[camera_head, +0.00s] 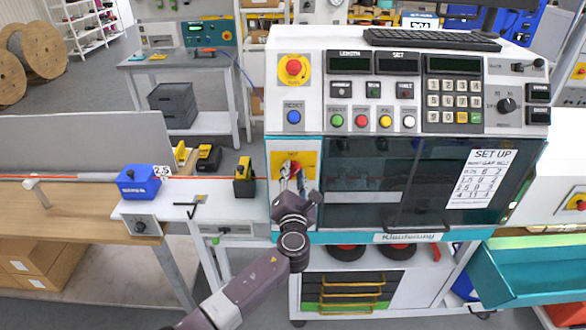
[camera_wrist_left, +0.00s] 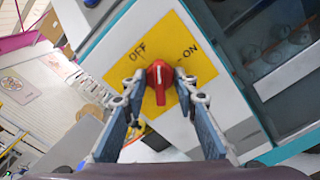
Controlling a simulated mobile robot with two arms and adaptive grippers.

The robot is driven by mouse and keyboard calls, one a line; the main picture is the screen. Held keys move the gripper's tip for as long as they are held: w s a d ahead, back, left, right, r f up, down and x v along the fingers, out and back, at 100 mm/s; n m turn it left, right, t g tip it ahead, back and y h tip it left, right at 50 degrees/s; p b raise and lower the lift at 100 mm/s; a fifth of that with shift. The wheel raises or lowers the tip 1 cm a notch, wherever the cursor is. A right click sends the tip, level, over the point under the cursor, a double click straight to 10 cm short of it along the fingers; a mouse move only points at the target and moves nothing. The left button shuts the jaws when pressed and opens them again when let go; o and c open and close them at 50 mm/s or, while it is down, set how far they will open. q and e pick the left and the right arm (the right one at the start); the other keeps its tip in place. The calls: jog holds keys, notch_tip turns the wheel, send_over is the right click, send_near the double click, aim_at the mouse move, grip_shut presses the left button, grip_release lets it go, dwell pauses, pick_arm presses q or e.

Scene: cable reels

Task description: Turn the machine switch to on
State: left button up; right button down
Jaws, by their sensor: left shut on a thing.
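The machine switch is a red rotary knob (camera_wrist_left: 158,76) on a yellow plate (camera_wrist_left: 185,38) marked OFF on the left and ON on the right in the left wrist view. Its handle stands near upright there, between the two words. My left gripper (camera_wrist_left: 158,84) has a fingertip on each side of the knob and is shut on it. In the head view the left gripper (camera_head: 291,178) reaches up to the yellow plate (camera_head: 308,158) on the machine front (camera_head: 360,225) and mostly hides the knob. My right gripper is not in view.
Above the plate is a control panel with a red emergency button (camera_head: 293,67), coloured buttons and a keypad (camera_head: 454,100). A dark window (camera_head: 400,175) lies right of the plate. A workbench with a blue box (camera_head: 138,182) stands at left, a teal bin (camera_head: 530,270) at right.

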pick_arm(q)
jog(key=m, duration=0.2)
jog(key=shift+m, duration=0.3)
jog(key=m, duration=0.6)
jog(key=shift+m, duration=0.4)
jog(key=o, duration=0.8)
jog(key=s, duration=0.8)
